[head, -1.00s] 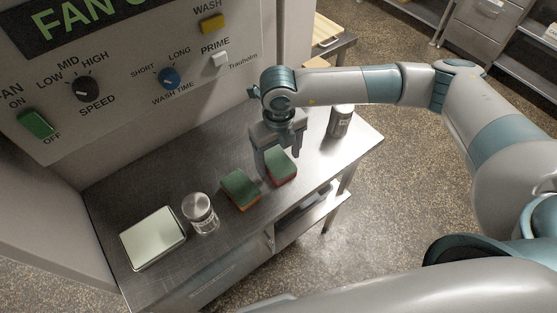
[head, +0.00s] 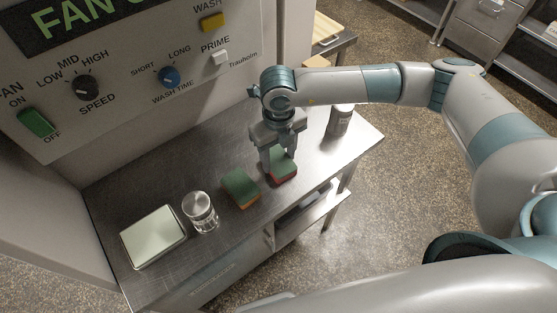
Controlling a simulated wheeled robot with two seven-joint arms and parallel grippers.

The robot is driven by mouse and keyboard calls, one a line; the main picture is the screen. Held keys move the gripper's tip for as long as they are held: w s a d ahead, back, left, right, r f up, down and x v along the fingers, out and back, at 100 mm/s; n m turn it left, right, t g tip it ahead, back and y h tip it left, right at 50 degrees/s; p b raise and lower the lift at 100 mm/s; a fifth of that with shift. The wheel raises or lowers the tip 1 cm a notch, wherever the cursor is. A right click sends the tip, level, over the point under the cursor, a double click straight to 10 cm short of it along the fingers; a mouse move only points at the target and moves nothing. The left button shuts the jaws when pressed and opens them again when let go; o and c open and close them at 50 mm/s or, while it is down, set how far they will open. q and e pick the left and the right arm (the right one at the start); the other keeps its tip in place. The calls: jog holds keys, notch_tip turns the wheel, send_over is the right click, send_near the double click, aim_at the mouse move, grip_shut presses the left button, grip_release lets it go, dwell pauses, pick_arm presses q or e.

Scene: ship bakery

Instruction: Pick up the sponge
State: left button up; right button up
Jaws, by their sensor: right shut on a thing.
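Two sponges lie on the steel table (head: 150,195) in the head view. One sponge (head: 284,167) has a green top and a red lower part. My right gripper (head: 279,166) points down over it and is shut on it, with its fingers hiding part of it. The sponge appears to be at the table top; I cannot tell whether it is lifted. The other sponge (head: 240,187), green over orange, lies just left of it, apart from the gripper. My left gripper is not in view.
A dark metal canister (head: 339,121) stands at the right. A control panel (head: 125,70) rises behind the table.

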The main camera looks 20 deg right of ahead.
aim_at(278, 160)
jog(key=shift+r, duration=0.1)
jog(key=shift+r+b, duration=0.55)
jog(key=shift+b, duration=0.05)
notch_tip(278, 160, up, 2)
jog(key=shift+r+b, duration=0.2)
jog(key=shift+b, duration=0.65)
jog(key=s+d+r+b, duration=0.4)
jog(key=s+d+r, duration=0.2)
jog(key=s, duration=0.4)
jog(key=shift+d+r, duration=0.15)
jog(key=shift+r, duration=0.5)
